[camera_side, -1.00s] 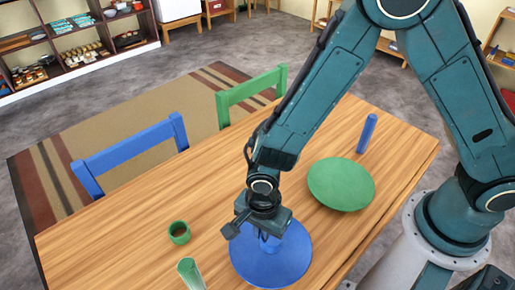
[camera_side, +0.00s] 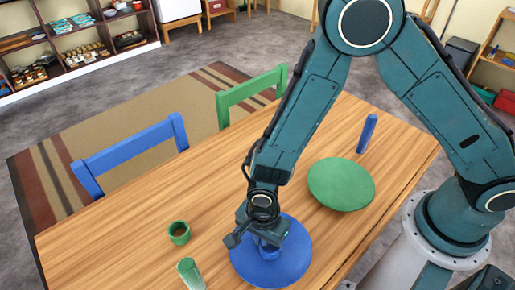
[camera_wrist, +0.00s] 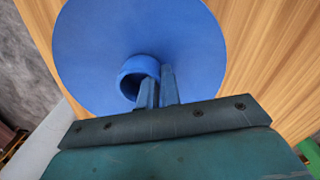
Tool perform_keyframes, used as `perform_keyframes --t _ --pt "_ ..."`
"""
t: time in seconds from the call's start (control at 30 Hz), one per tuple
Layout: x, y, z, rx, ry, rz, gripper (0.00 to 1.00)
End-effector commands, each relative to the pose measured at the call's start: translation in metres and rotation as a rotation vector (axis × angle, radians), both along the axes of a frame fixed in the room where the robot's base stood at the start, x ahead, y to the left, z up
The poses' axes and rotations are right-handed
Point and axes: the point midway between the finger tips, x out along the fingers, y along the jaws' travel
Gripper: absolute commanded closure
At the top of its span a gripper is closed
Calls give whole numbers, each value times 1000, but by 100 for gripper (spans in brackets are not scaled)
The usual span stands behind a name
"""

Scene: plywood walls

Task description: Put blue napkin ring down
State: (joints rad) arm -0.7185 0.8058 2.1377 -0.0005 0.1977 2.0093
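The blue napkin ring (camera_wrist: 137,72) is over the blue plate (camera_side: 290,262), near its middle; in the wrist view the plate (camera_wrist: 90,40) fills much of the background. My gripper (camera_wrist: 158,82) has its two fingers close together at the ring's right side, with the ring's wall between them. In the side view my gripper (camera_side: 264,238) points down over the plate, and the ring (camera_side: 269,251) shows just below it, partly hidden. The ring appears at or very near the plate's surface; I cannot tell whether they touch.
A green ring-shaped piece (camera_side: 179,233) and a green tube (camera_side: 190,273) stand left of the blue plate. A green plate (camera_side: 341,184) and a blue cylinder (camera_side: 367,134) are to the right. Blue (camera_side: 130,150) and green (camera_side: 250,92) chairs line the far edge. The table's left part is clear.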

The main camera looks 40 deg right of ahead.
Motion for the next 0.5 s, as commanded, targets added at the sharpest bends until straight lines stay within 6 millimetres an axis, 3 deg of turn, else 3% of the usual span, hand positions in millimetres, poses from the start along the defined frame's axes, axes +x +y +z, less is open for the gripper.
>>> perform_keyframes --t 0.17,0.2,0.3,0.5 --pt "0 0 -3 0 0 0 100" --pt "0 0 -3 0 0 0 87" --pt "0 0 -3 0 0 0 73" --pt "0 0 -3 0 0 0 73"
